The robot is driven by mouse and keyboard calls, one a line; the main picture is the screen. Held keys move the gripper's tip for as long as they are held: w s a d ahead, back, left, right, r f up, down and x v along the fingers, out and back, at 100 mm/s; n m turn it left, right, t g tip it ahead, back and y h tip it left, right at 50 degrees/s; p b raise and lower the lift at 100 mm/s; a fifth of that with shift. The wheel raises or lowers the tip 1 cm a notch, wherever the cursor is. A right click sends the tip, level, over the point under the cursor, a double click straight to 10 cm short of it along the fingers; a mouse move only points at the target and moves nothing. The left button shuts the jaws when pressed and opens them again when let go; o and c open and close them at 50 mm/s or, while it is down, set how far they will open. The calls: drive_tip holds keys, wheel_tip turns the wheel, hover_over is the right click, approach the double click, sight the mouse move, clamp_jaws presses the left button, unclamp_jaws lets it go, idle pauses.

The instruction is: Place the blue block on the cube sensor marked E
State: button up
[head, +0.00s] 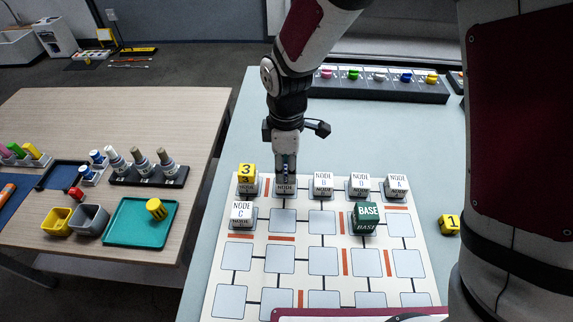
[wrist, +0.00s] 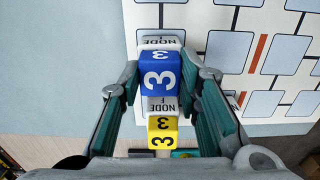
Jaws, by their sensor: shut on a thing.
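My gripper (head: 285,172) points straight down over the back row of the board. In the wrist view my gripper (wrist: 163,88) is shut on the blue block (wrist: 159,78), which is marked 3. A white NODE cube (head: 285,188) is directly below the gripper; it also shows past the blue block in the wrist view (wrist: 161,42). Its letter is not clear enough to read. I cannot tell whether the block touches it. A yellow block marked 3 (head: 247,171) sits on the neighbouring white cube at the left; that cube (wrist: 162,104) seems to read F.
White cubes B (head: 322,182), D (head: 360,184) and A (head: 397,185) stand to the right along the back row. Cube C (head: 241,213) and a green BASE block (head: 367,213) are nearer. A yellow block marked 1 (head: 449,224) lies right of the board. The board's front squares are empty.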

sight(286, 169)
drive_tip(key=shift+f, duration=0.15)
drive_tip(key=o, duration=1)
wheel_tip(286, 169, up, 12)
drive_tip(key=shift+r+p, duration=0.15)
drive_tip(key=shift+p, duration=0.3)
drive_tip(key=shift+d+r, duration=0.1)
